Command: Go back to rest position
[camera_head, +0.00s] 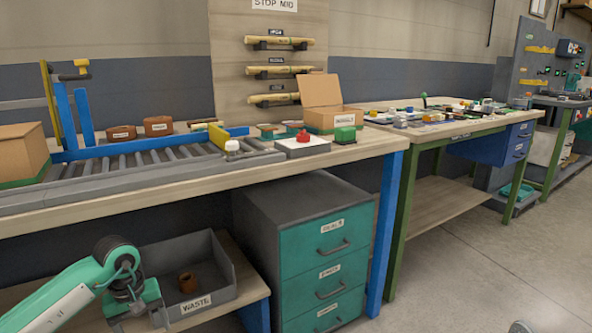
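My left arm comes in from the lower left. Its gripper (138,319) hangs low in front of the lower shelf, just left of the waste bin's front. Its two fingers point down with a gap between them, and I see nothing held there. The fingertips are close to the bottom edge of the picture. My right gripper is not in view. A small grey rounded piece at the bottom right edge is too cut off to identify.
The workbench (340,154) carries a roller conveyor (120,166), a cardboard box (322,120) and a red-button box (302,146). Below are a grey waste bin (226,294) holding a brown piece (187,282) and a drawer cabinet (325,245). Floor is clear at right.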

